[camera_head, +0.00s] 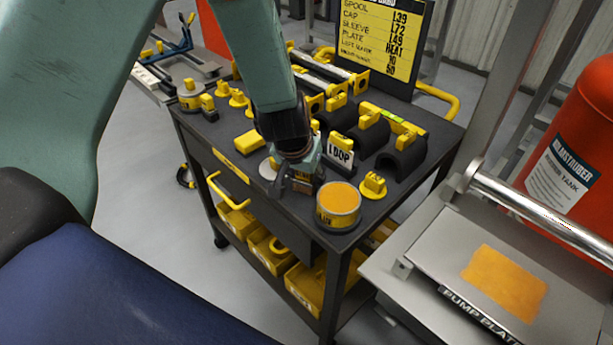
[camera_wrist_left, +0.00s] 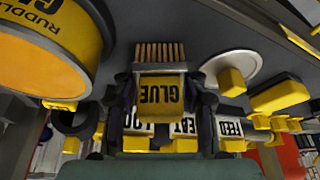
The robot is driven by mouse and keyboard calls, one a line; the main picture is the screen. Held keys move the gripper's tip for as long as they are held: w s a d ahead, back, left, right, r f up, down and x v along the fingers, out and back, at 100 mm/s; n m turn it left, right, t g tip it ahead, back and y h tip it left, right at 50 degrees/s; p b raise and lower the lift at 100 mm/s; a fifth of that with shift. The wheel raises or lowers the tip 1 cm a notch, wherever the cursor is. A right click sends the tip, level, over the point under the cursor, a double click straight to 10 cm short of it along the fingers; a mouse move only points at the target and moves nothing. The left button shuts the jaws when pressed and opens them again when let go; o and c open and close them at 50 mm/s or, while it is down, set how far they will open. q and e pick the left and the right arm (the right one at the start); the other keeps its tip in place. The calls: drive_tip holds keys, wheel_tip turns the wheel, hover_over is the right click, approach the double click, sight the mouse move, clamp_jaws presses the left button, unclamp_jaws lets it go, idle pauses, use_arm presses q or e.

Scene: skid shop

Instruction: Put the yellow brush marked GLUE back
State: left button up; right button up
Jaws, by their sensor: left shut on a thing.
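In the head view the brush is mostly hidden by the gripper. I cannot tell whether it touches the cart top. A yellow tin (camera_head: 338,205) with orange contents stands just right of the gripper. My right gripper is not in view.
The cart top (camera_head: 232,130) is crowded. A LOOP sign (camera_head: 340,152), black saddles (camera_head: 402,158) and a yellow knobbed piece (camera_head: 373,185) stand close by. A yellow block (camera_head: 252,142) lies left. A pump plate (camera_head: 480,270) and red tank (camera_head: 575,150) are at right.

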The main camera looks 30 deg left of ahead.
use_arm(q)
drive_tip(key=shift+f, duration=0.15)
drive_tip(key=o, duration=1.1)
drive_tip(key=shift+s+d, duration=0.1)
drive_tip(key=shift+o, duration=0.5)
drive_tip(key=p+v, duration=0.6)
drive_tip(key=v, duration=0.6)
drive_tip(key=shift+r+p, duration=0.25)
drive_tip(key=shift+p, duration=0.15)
